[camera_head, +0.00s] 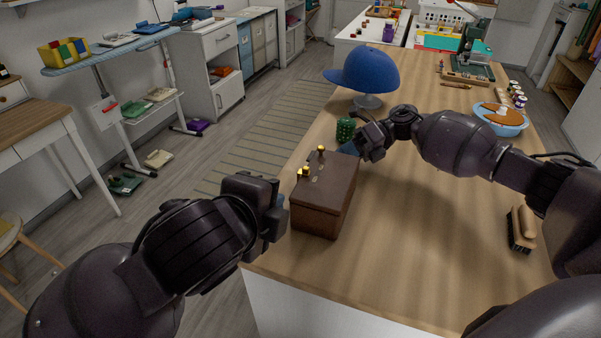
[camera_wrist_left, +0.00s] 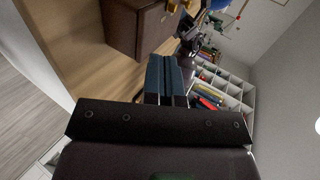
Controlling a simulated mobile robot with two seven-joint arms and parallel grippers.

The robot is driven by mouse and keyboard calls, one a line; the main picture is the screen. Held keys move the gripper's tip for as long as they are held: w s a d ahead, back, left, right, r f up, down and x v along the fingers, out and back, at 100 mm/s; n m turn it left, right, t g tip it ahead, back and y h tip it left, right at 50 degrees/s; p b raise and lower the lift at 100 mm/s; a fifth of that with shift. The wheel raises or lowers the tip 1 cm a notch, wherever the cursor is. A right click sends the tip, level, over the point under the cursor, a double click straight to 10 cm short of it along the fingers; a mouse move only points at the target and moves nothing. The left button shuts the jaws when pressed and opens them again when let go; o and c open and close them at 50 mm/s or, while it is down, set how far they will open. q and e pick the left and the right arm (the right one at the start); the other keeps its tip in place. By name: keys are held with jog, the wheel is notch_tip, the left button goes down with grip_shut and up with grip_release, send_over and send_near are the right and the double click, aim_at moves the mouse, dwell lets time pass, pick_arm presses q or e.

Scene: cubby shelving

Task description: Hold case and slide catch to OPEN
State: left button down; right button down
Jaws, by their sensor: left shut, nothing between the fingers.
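The case (camera_head: 326,196) is a closed brown box on the wooden table, near its left edge. It also shows in the left wrist view (camera_wrist_left: 122,28). Small brass fittings (camera_head: 304,172) sit at its upper left edge, and another (camera_head: 321,150) is farther back; I cannot tell which one is the catch. My left gripper (camera_head: 281,202) is just left of the case, its fingers (camera_wrist_left: 164,75) shut and empty. My right gripper (camera_head: 350,147) is at the far end of the case, its fingers partly hidden; I cannot tell whether it touches the case.
A dark green object (camera_head: 345,129) stands just behind the case. A blue cap (camera_head: 365,70) on a stand is farther back. A brush (camera_head: 522,229) and a blue bowl (camera_head: 500,119) are on the right. The table's front middle is clear.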

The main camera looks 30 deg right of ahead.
pick_arm(q)
send_near(305, 172)
jog(key=f, duration=0.1)
jog(key=d+f, duration=0.1)
jog(key=w+f, duration=0.1)
jog(key=shift+d+f, duration=0.2)
jog(key=shift+w+d+f, duration=0.1)
jog(key=shift+w+d, duration=0.9)
jog(key=shift+d, duration=0.15)
jog(key=shift+w+d, duration=0.4)
jog(key=shift+d, duration=0.05)
jog(key=shift+w+d, duration=0.95)
jog(key=shift+d, duration=0.15)
